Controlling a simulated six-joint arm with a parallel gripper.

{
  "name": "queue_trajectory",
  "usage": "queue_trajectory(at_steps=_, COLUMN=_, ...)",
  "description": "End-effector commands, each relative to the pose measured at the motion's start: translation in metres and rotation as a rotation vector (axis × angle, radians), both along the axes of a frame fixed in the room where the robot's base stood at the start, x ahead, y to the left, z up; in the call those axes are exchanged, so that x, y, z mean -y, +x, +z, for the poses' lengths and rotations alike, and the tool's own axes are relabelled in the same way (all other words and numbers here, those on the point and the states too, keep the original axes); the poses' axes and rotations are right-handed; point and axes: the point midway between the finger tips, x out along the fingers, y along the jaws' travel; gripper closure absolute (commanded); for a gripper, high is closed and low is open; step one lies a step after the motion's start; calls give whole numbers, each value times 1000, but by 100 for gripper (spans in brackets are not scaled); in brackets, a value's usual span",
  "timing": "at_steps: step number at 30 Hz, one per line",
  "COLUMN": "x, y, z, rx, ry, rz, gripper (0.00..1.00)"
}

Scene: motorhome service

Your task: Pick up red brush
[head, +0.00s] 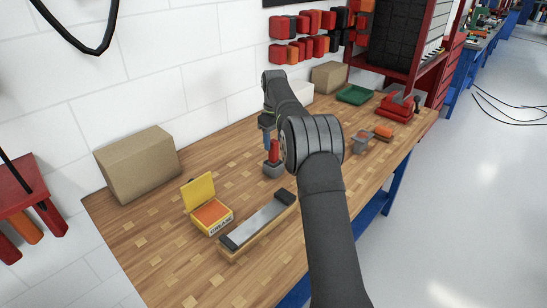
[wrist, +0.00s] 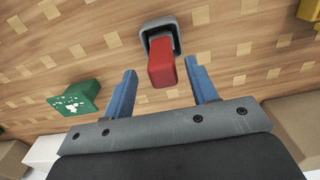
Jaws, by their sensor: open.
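The red brush (head: 274,151) stands upright on the wooden bench, its red handle above a dark grey base (head: 273,170). In the wrist view the red handle (wrist: 162,62) points toward the camera, with the grey base around its far end. Bristles cannot be made out. My gripper (wrist: 160,68) is open, its two blue fingers on either side of the red handle in the picture, with gaps on both sides. In the head view my gripper (head: 268,139) is just above and beside the handle, partly hidden by my arm.
A yellow grease box (head: 207,205) with raised lid and a long block with a metal strip (head: 257,220) lie nearer. A cardboard box (head: 139,164) stands left by the wall. A green tray (head: 354,95) and a red tool (head: 397,107) sit farther back.

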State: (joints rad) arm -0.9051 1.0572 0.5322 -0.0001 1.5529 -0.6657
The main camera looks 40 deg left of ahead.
Motion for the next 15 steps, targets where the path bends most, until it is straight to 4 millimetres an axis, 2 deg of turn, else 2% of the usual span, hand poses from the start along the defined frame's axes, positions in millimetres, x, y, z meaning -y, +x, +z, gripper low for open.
queue_trajectory(at_steps=5, x=0, y=-1, z=-11, rx=0, ry=0, rz=0, gripper=47)
queue_trajectory(at_steps=15, x=0, y=-4, z=-55, rx=0, ry=0, rz=0, gripper=47)
